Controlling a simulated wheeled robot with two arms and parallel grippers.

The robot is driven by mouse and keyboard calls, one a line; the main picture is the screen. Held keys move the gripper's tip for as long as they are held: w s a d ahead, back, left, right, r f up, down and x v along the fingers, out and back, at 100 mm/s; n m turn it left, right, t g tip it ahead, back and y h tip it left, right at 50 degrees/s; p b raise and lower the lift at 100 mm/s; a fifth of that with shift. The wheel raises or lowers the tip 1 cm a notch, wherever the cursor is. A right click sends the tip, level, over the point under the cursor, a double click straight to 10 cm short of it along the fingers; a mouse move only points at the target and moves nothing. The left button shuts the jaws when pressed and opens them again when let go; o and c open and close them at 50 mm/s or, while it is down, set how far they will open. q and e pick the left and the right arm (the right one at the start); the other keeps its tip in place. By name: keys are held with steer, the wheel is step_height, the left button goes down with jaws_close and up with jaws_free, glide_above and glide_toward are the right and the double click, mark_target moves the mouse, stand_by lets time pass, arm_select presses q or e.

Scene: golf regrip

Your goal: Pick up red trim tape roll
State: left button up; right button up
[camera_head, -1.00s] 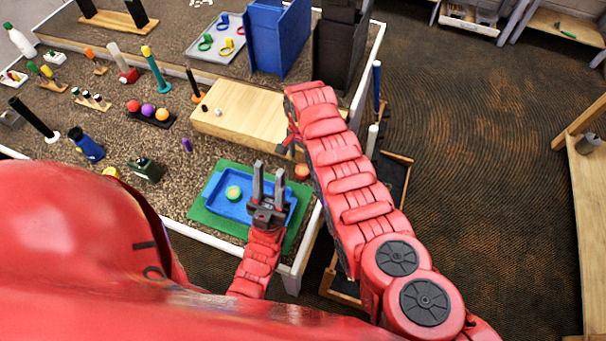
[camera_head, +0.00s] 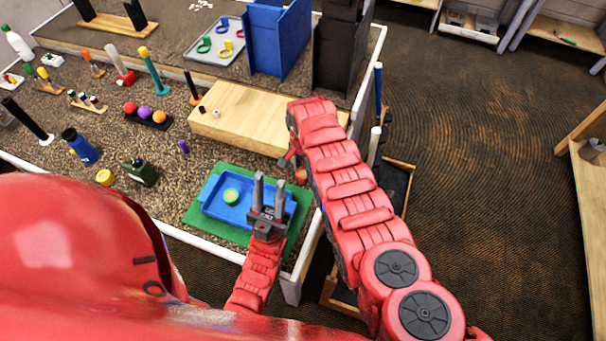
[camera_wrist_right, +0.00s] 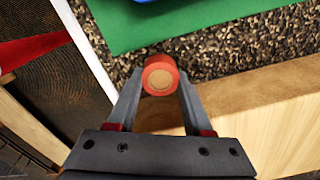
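The red trim tape roll (camera_wrist_right: 160,77) is a short red cylinder with a tan core, standing on the pebbled bench top. In the head view it shows as a small red-orange roll (camera_head: 301,175) beside the green mat. My right gripper (camera_wrist_right: 161,82) is open, with one finger on each side of the roll; I cannot tell whether they touch it. In the head view, my right arm hides most of that gripper. My left gripper (camera_head: 270,185) is open and empty, fingers up, in front of the blue tray (camera_head: 212,205).
A light wooden block (camera_head: 240,118) lies close behind the roll. The green mat (camera_head: 200,215) carries the blue tray with a green-and-orange round item (camera_head: 231,197). The bench's white edge (camera_wrist_right: 88,42) is near. Bottles, balls and grips stand further left.

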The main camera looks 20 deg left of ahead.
jaws_close()
